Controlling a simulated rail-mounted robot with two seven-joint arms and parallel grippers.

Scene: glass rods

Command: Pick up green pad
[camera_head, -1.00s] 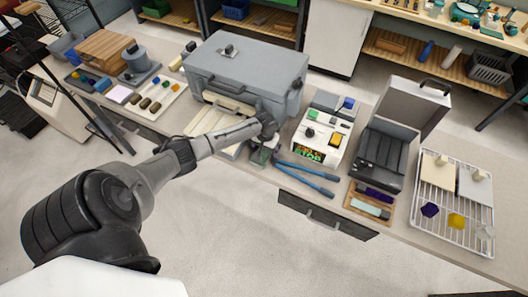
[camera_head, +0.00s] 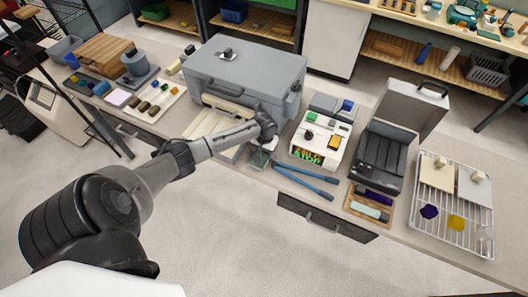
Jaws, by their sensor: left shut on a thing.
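The small dark green pad (camera_head: 260,160) shows at the front edge of the bench, below the grey chest-like machine and left of the blue-handled tool. My left arm reaches in from the left, and my left gripper (camera_head: 265,144) is over the pad, shut on it. The wrist hides the fingertips and part of the pad, and I cannot tell whether the pad is clear of the bench. My right gripper is not in view.
The grey machine (camera_head: 245,70) stands behind the gripper. The blue-handled tool (camera_head: 305,180) lies just to the right. A white control box (camera_head: 318,138), an open dark case (camera_head: 378,155) and a wire rack (camera_head: 440,232) stand further right. A white tray (camera_head: 155,106) lies left.

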